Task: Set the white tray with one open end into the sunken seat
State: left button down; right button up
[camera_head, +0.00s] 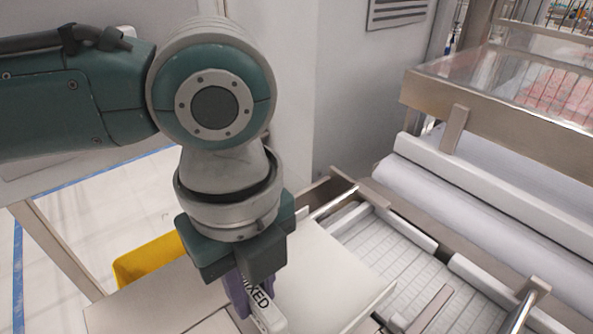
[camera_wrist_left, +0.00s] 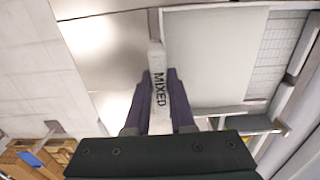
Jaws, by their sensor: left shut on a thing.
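My left gripper (camera_head: 248,310) has purple fingers and is shut on a white wall marked MIXED. I take this wall as part of the white tray (camera_head: 266,310); the wall also shows in the left wrist view (camera_wrist_left: 158,88), standing between the two fingers (camera_wrist_left: 160,90). A broad pale flat panel (camera_wrist_left: 215,60) lies to the right of the wall, but I cannot tell whether it is the tray's floor or a surface under it. The sunken seat cannot be made out clearly. My arm hides much of the tray in the head view. My right gripper is out of view.
A yellow bin (camera_head: 148,257) stands at the left behind the work surface. A white gridded bed (camera_head: 395,258) with metal rails lies to the right. Beyond it are a white roll (camera_head: 450,200) and a metal-framed clear cover (camera_head: 500,110). A pale cabinet stands behind.

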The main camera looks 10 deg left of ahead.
pick_arm(q)
jog(key=shift+f+b, duration=2.85)
jog(key=shift+b, duration=0.2)
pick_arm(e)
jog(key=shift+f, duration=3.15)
pick_arm(q)
jog(key=shift+f, duration=0.6)
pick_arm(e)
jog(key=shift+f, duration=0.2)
pick_arm(q)
jog(key=shift+f+b, duration=0.15)
jog(key=shift+b, duration=0.15)
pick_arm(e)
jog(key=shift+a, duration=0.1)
pick_arm(q)
jog(key=shift+f+b, duration=0.35)
jog(key=shift+f, duration=0.4)
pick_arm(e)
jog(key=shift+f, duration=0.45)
pick_arm(q)
jog(key=shift+f, duration=0.6)
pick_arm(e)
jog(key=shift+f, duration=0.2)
pick_arm(q)
jog(key=c, duration=0.7)
grip_release()
